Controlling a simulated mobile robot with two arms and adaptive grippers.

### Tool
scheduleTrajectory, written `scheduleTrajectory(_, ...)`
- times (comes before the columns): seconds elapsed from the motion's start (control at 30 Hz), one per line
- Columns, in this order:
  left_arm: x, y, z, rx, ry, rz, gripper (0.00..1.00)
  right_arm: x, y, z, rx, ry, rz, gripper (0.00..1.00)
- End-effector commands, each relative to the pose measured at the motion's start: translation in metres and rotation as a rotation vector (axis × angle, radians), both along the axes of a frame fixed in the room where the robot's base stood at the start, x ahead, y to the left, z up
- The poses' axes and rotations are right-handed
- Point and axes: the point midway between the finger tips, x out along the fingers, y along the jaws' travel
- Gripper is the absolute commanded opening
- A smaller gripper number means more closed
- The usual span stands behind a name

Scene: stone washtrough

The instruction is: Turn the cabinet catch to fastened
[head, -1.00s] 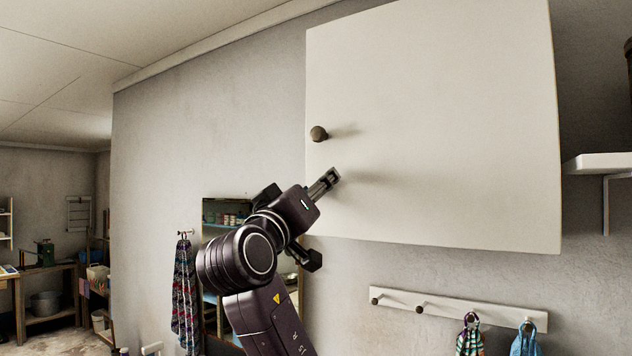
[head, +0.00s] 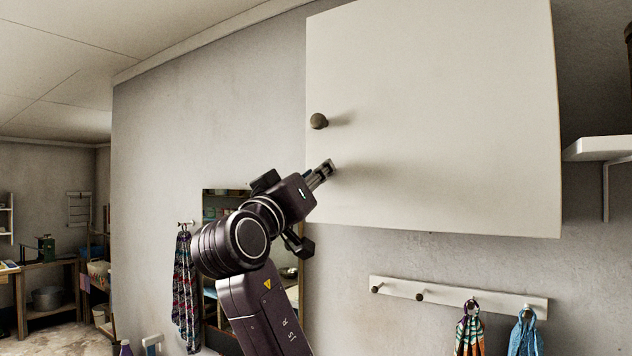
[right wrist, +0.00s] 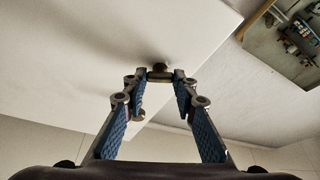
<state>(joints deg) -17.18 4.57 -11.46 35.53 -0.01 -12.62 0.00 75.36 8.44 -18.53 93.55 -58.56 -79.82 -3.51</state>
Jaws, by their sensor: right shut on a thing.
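The white cabinet door (head: 440,110) is closed-looking, with a dark round knob (head: 319,121) near its left edge. My right gripper (head: 325,168) is at the door's left edge, below the knob. In the right wrist view its fingers (right wrist: 160,80) reach toward the door edge and are shut on a small brownish bar (right wrist: 160,75), which seems to be the catch. My left gripper is not in view.
A white peg rail (head: 460,298) with hanging cloths is below the cabinet. A mirror (head: 225,205) and a patterned towel (head: 184,290) are on the wall behind my right arm. A white shelf (head: 600,148) is at the right. Bare wall lies left of the door.

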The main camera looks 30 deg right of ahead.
Motion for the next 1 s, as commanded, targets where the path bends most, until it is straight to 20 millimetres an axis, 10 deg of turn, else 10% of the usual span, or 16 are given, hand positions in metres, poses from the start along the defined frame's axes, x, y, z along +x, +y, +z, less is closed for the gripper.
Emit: scheduleTrajectory(1.0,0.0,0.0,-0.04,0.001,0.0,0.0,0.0,0.003,0.002,0.0,0.161,-0.393,0.001,0.02)
